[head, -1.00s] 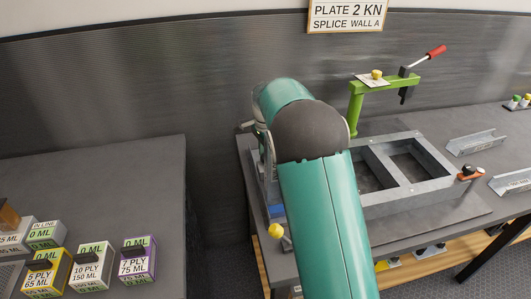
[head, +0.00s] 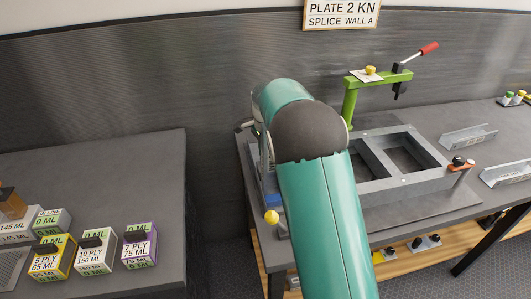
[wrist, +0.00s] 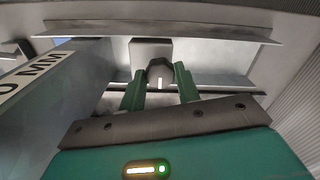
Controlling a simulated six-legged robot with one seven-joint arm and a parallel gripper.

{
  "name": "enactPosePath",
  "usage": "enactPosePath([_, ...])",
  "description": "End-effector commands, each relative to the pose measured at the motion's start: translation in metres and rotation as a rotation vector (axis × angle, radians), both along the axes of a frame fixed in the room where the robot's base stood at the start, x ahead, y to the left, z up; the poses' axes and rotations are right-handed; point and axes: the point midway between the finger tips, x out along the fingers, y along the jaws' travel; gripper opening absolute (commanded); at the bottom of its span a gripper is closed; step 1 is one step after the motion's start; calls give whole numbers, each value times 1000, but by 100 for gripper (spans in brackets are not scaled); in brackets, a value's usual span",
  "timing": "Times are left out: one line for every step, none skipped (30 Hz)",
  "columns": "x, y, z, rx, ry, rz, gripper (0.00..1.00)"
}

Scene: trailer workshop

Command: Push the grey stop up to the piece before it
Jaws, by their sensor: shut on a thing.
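In the wrist view my gripper (wrist: 160,84) has its two green fingers closed on a dark grey rounded knob. The knob is on the front of a grey block, which I take to be the grey stop (wrist: 152,49). The stop sits between the walls of a grey metal channel (wrist: 210,30) that runs across the picture. I cannot tell which part is the piece before it, or how large any gap is. In the head view my arm hides the gripper and the stop.
A plate with "MM" lettering (wrist: 35,80) stands close at the left of the wrist view. In the head view a grey two-opening frame (head: 405,182), a green clamp arm (head: 380,81) and a yellow knob (head: 271,216) surround my arm. Marked boxes (head: 95,255) stand on the left bench.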

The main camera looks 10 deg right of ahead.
Motion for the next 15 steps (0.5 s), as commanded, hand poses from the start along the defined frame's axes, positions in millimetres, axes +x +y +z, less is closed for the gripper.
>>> enactPosePath([1, 0, 1, 1, -2, 0, 0])
enactPosePath([2, 0, 1, 1, -3, 0, 0])
enactPosePath([2, 0, 2, 1, -3, 0, 0])
enactPosePath([3, 0, 2, 1, -3, 0, 34])
enactPosePath([3, 0, 2, 1, -3, 0, 40])
enactPosePath([3, 0, 2, 1, -3, 0, 48])
enactPosePath([3, 0, 2, 1, -3, 0, 54])
enactPosePath([3, 0, 2, 1, -3, 0, 54])
enactPosePath([3, 0, 2, 1, -3, 0, 54])
enactPosePath([3, 0, 2, 1, -3, 0, 54])
enactPosePath([3, 0, 1, 1, -3, 0, 54])
enactPosePath([2, 0, 1, 1, -3, 0, 54])
enactPosePath([2, 0, 1, 1, -3, 0, 54])
enactPosePath([2, 0, 1, 1, -3, 0, 54])
enactPosePath([2, 0, 2, 1, -3, 0, 54])
